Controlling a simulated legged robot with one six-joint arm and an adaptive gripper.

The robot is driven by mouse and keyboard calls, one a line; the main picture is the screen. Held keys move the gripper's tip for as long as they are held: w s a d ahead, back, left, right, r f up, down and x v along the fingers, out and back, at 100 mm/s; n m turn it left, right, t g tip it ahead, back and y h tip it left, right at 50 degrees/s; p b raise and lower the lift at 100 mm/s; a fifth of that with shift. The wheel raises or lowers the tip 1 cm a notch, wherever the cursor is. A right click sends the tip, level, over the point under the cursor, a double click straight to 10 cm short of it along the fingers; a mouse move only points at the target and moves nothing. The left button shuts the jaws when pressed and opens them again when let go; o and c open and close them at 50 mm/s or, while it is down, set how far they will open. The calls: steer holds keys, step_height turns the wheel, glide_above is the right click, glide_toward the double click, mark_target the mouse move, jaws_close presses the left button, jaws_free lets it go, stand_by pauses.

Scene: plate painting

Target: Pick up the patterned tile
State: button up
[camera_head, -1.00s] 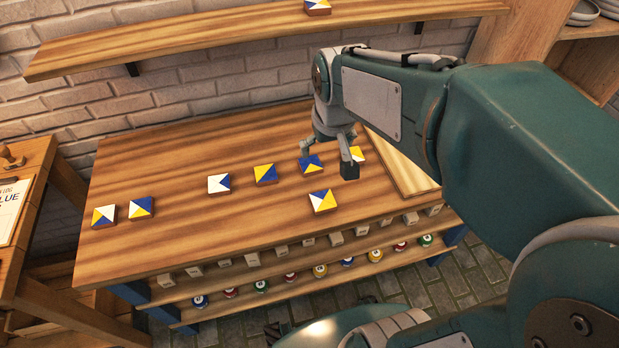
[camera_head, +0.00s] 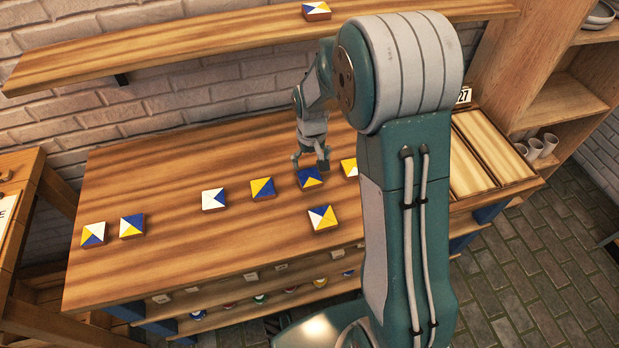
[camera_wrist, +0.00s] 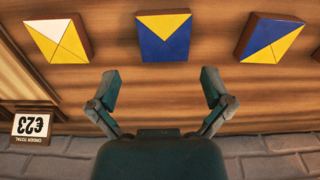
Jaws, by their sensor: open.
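Several patterned tiles in blue, yellow and white lie apart on the wooden table. A blue tile with a yellow triangle (camera_head: 310,178) lies right by my gripper (camera_head: 312,160) in the head view. In the wrist view my gripper (camera_wrist: 158,88) is open and empty, and that blue and yellow tile (camera_wrist: 164,42) is straight ahead of the gap between the fingers. Which tile the task means cannot be told.
More tiles lie on the table: a white and blue one (camera_head: 215,199), a nearer one (camera_head: 322,218), and two at the left (camera_head: 132,225). A wall shelf (camera_head: 180,56) runs above. A shallow wooden tray (camera_head: 500,150) is at the right. A price card (camera_wrist: 32,125) shows in the wrist view.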

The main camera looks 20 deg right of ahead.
mark_target(309, 176)
steer(key=shift+s+f, duration=0.1)
steer(key=shift+f, duration=0.65)
steer(key=f, duration=0.4)
steer(key=shift+a+f, duration=0.2)
steer(key=shift+a, duration=0.2)
steer(key=shift+d, duration=0.15)
steer(key=shift+c, duration=0.6)
steer(key=c, duration=0.9)
